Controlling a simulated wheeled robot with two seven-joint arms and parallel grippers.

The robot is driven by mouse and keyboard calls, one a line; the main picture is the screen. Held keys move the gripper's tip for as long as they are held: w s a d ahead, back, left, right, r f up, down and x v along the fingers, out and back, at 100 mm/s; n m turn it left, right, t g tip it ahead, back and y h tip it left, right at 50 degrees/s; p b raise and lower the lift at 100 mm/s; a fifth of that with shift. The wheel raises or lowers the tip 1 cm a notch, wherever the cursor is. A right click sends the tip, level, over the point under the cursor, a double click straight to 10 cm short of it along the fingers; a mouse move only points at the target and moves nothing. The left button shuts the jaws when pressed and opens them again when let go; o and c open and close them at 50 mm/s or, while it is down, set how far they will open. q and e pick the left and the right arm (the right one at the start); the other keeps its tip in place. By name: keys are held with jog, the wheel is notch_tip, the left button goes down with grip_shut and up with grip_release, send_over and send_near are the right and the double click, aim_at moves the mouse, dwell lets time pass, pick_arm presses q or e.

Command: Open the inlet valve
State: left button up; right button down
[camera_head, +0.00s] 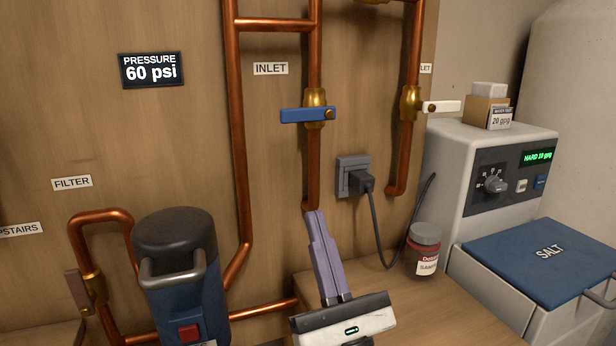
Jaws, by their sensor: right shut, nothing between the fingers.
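The inlet valve has a blue lever (292,115) on a brass body (314,97), set on a vertical copper pipe below the INLET label (271,69). The lever lies horizontal, across the pipe, with its longer end to the left. My right gripper (316,215) comes up from the bottom centre. Its purple fingers are shut together with nothing between them. The fingertips appear just below the lower end of the inlet pipe in the picture, well below the lever and apart from it. My left gripper is not in view.
A second valve with a white lever (442,106) is to the right. A dark-topped filter housing (178,270) is left. A pressure display (151,70) reads 60 psi.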

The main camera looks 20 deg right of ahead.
aim_at(306, 113)
jog(key=s+r+p+x, duration=0.2)
jog(key=p+x, duration=0.2)
jog(key=x, duration=0.8)
jog(key=shift+w+p, duration=0.15)
jog(key=shift+p, duration=0.2)
jog(key=shift+r+h, duration=0.15)
jog(key=shift+h, duration=0.15)
